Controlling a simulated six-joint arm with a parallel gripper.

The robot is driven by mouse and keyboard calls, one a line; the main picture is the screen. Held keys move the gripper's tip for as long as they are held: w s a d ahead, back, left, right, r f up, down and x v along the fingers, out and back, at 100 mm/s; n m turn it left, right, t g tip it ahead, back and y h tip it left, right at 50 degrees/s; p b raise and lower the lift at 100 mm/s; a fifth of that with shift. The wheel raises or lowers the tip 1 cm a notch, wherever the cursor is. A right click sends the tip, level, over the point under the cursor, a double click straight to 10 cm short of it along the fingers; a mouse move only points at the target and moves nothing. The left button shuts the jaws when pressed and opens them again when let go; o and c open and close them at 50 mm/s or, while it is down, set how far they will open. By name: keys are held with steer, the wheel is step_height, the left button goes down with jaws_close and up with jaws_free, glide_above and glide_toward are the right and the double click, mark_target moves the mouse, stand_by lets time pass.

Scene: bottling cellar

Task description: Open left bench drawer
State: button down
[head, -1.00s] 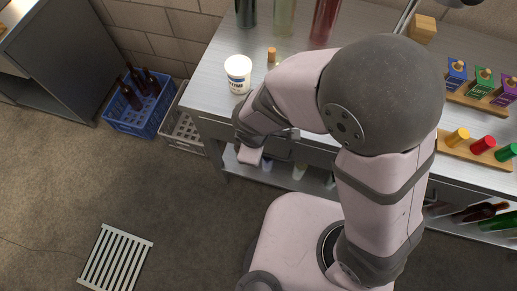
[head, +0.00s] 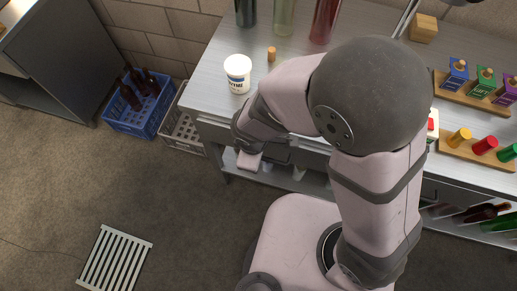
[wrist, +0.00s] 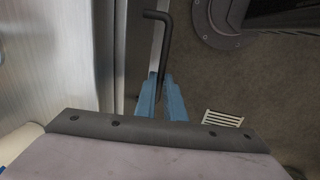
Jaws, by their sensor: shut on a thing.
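The bench (head: 213,82) has a metal top and a drawer under its left part, mostly hidden by my arm in the head view. In the wrist view the drawer's dark bar handle (wrist: 166,40) bends at its far end. My gripper (wrist: 161,97) has its two blue fingers on either side of this handle and is shut on it. The bench top (wrist: 45,65) and the grey front edge lie to the left of the fingers. How far the drawer stands out is hard to tell.
A white tub (head: 237,73) and a small orange cork (head: 271,54) stand on the bench. A blue crate (head: 140,105) with bottles and a grey crate (head: 182,128) stand left of it. A white floor grate (head: 115,262) lies on open floor.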

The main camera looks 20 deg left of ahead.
steer(key=s+b, duration=0.2)
steer(key=s, duration=1)
steer(key=shift+b, duration=0.3)
steer(key=c, duration=1.8)
jaws_free()
steer(key=shift+c, duration=0.2)
step_height(320, 180, up, 7)
steer(key=s+p, duration=0.1)
steer(key=shift+s, duration=0.2)
steer(key=shift+r+p, duration=0.15)
steer(key=shift+p, duration=0.15)
